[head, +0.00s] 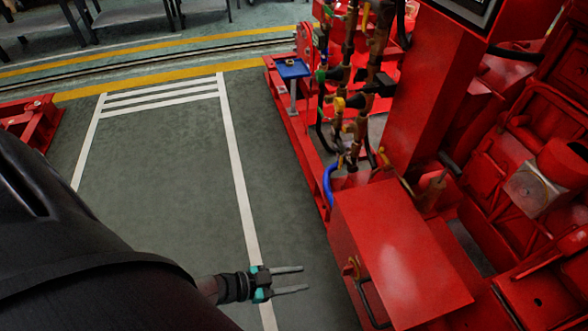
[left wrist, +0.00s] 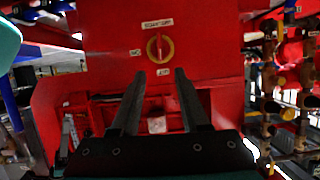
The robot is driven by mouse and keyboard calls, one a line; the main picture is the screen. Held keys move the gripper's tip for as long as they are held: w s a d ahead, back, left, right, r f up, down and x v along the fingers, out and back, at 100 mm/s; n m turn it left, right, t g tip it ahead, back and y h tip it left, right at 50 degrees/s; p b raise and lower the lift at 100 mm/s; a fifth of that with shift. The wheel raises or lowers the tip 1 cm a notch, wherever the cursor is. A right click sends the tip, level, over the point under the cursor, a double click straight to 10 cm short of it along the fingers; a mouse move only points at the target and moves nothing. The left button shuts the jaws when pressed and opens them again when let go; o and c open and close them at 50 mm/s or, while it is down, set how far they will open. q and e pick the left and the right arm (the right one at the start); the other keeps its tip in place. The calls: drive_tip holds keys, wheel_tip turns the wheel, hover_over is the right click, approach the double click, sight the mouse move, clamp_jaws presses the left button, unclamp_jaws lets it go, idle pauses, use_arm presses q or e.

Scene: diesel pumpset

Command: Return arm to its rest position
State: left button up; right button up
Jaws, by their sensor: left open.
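My left gripper (head: 290,279) shows low in the middle of the head view, over the grey floor and left of the red pumpset. Its two grey fingers are apart, point right, and hold nothing. In the left wrist view the left gripper (left wrist: 160,75) shows two dark parallel fingers with a gap between them. Beyond the fingertips is a red panel (left wrist: 110,50) with a yellow and red rotary knob (left wrist: 160,47) and small white labels. The fingers are apart from the knob. In the head view the knob (head: 351,268) is on the side of a red box (head: 400,245). My right gripper is not in view.
The red pumpset frame (head: 300,150) fills the right side, with brass valves and pipes (head: 355,110) and a small blue tray (head: 293,69). The marked floor (head: 165,165) at the left is clear. Another red frame (head: 28,120) stands at the far left.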

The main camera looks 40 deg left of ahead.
use_arm(q)
drive_tip(key=shift+s+a, duration=0.1)
drive_tip(key=shift+s, duration=0.05)
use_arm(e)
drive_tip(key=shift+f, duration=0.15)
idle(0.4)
use_arm(q)
drive_tip(key=s+a+f+n+g+y+p, duration=0.1)
drive_tip(key=s+g+y+p, duration=0.3)
drive_tip(key=s, duration=0.4)
drive_tip(key=s+a+f+n+g+y+p, duration=0.1)
drive_tip(key=s+a+n+g+y+p, duration=0.2)
drive_tip(key=s+p, duration=0.4)
drive_tip(key=shift+s+f+n+g+y, duration=0.3)
drive_tip(key=shift+s+n+g+y, duration=0.35)
drive_tip(key=shift+s+y, duration=0.4)
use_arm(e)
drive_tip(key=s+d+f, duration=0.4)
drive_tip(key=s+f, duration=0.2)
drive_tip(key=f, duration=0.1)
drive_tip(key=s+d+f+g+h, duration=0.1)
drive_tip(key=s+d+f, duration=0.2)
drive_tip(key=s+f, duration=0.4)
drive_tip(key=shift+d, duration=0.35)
use_arm(q)
drive_tip(key=shift+s, duration=0.15)
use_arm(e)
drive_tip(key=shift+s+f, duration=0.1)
